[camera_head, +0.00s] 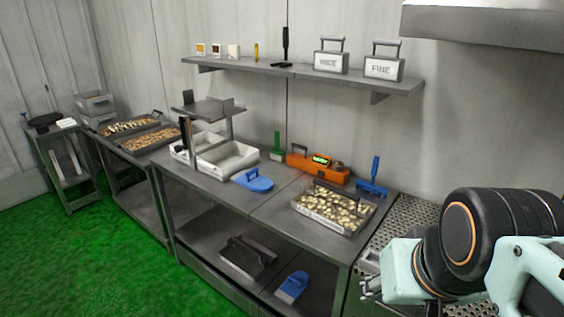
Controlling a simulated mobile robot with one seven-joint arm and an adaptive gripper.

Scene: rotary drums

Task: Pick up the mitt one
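A blue, rounded, mitt-like piece (253,180) with a raised loop on top lies on the grey bench, in front of the white trays. Another blue piece (292,287) with a pale front edge lies on the lower shelf. I cannot tell for sure which of them is the mitt. My gripper (368,282) is at the lower right, beside the bench's right end and well apart from both blue pieces. It is small and partly hidden by my own arm, so its fingers are unclear.
On the bench (190,187) stand white trays (228,160), an orange device (317,167), a green brush (277,147), a blue-handled tool (373,179) and a tray of pale pieces (333,207). A wall shelf (300,73) hangs above. Green floor (90,260) is clear at left.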

